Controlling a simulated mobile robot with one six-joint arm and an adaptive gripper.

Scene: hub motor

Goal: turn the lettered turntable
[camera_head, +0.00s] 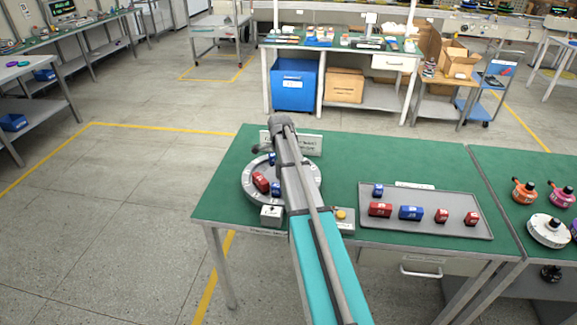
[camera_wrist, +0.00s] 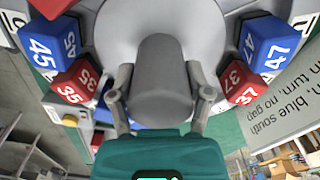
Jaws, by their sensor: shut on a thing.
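The turntable (camera_head: 248,197) is a round light-grey disc at the left of the green table, partly hidden behind my arm. A red block (camera_head: 261,182) and blue blocks stand on it. In the wrist view its grey surface (camera_wrist: 112,32) fills the top middle, with a rounded grey knob (camera_wrist: 158,65) at the centre. My gripper (camera_wrist: 158,98) has one finger on each side of the knob and is shut on it. Blue blocks 45 (camera_wrist: 42,42) and 47 (camera_wrist: 268,44) and red blocks 35 (camera_wrist: 76,82) and 37 (camera_wrist: 236,84) surround it. The turntable's letters are not readable.
A grey tray (camera_head: 425,229) with several red and blue blocks lies right of my arm. A yellow button (camera_head: 340,213) and a small labelled box (camera_head: 271,215) stand near the front edge. A sign (camera_head: 308,145) stands behind the turntable; it also shows in the wrist view (camera_wrist: 285,110).

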